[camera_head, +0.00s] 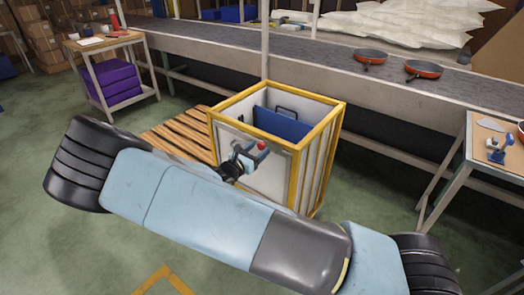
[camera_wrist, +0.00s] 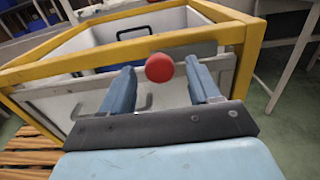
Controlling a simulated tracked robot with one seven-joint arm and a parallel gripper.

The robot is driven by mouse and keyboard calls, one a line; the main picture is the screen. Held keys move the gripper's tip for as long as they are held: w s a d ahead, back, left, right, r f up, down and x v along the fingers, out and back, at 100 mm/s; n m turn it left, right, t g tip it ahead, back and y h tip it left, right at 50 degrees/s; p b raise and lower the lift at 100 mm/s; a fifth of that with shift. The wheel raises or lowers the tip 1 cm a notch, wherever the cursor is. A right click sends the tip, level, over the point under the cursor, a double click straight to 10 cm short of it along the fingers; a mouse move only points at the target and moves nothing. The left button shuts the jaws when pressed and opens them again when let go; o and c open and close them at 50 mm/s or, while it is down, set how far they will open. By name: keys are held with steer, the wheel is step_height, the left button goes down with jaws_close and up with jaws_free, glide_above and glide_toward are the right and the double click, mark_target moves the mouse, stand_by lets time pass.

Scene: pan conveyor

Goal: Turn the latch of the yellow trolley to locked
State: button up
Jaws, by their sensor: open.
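The yellow trolley (camera_head: 322,100) is a white-panelled box with a yellow frame, in the middle of the head view. Its yellow rim (camera_wrist: 150,50) crosses the wrist view. The latch shows as a red ball knob (camera_head: 262,145) at the trolley's near side; the knob is also in the wrist view (camera_wrist: 159,67). My gripper (camera_head: 247,155) is open at the near side of the trolley. In the wrist view its two blue fingers (camera_wrist: 160,85) stand left and right of the knob, apart from it as far as I can see. The latch's shaft and its turn are hidden.
A wooden pallet (camera_head: 178,137) lies left of the trolley. A conveyor (camera_head: 215,45) with red pans (camera_head: 423,69) runs behind it. A workbench (camera_head: 462,160) with a blue tool stands right. A side table (camera_head: 100,42) stands at far left. Green floor is open in front.

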steer(key=shift+c, duration=0.3)
jaws_close()
